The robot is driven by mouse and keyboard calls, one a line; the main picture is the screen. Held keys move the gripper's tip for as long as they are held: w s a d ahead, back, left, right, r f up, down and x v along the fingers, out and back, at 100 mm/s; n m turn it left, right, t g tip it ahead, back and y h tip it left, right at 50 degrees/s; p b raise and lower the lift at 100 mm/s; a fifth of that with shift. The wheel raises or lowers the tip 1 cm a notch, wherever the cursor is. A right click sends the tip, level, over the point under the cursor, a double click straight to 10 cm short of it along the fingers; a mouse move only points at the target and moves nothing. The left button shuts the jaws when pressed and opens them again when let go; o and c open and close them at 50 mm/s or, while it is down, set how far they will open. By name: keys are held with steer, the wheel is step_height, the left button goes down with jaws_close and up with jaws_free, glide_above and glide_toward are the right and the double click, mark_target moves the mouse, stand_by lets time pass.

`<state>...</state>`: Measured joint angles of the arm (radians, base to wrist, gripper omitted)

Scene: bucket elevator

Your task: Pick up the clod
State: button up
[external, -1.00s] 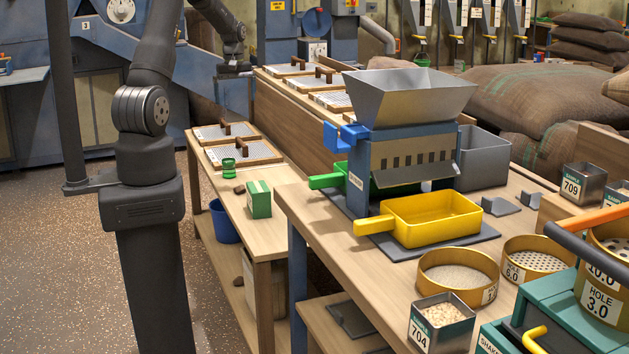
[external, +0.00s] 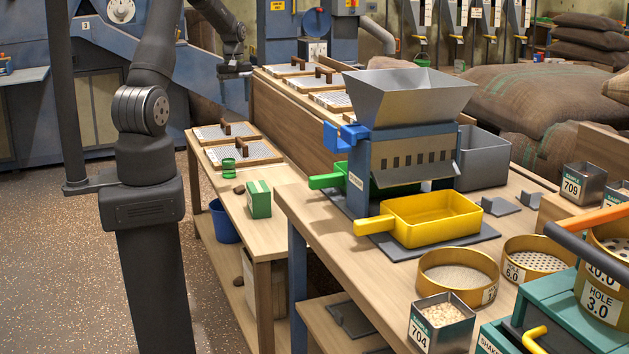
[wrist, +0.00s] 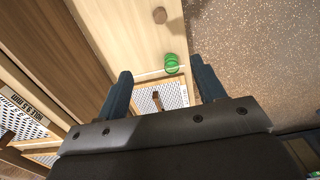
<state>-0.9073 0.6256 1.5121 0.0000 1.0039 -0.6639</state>
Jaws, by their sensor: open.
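The clod (external: 239,188) is a small brown lump on the low wooden bench, between a green cylinder and a green-and-white box. My gripper (external: 235,74) is above and behind the bench's far end, well away from the clod.
The green cylinder (external: 229,165) stands beside the clod, and the green box (external: 258,199) sits nearer the front. Sieve trays with wooden handles (external: 249,154) lie at the bench's far end. A raised wooden side (external: 290,122) and the hopper machine (external: 410,95) stand to the right.

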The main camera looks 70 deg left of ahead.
steer(key=n, duration=0.2)
glide_above(239, 188)
steer(key=a, duration=0.2)
steer(key=f, duration=2.5)
steer(key=shift+w+d+f, duration=0.15)
steer(key=shift+w+f, duration=0.15)
steer(key=shift+f, duration=3.15)
steer(key=shift+c, duration=0.4)
steer(key=c, duration=1)
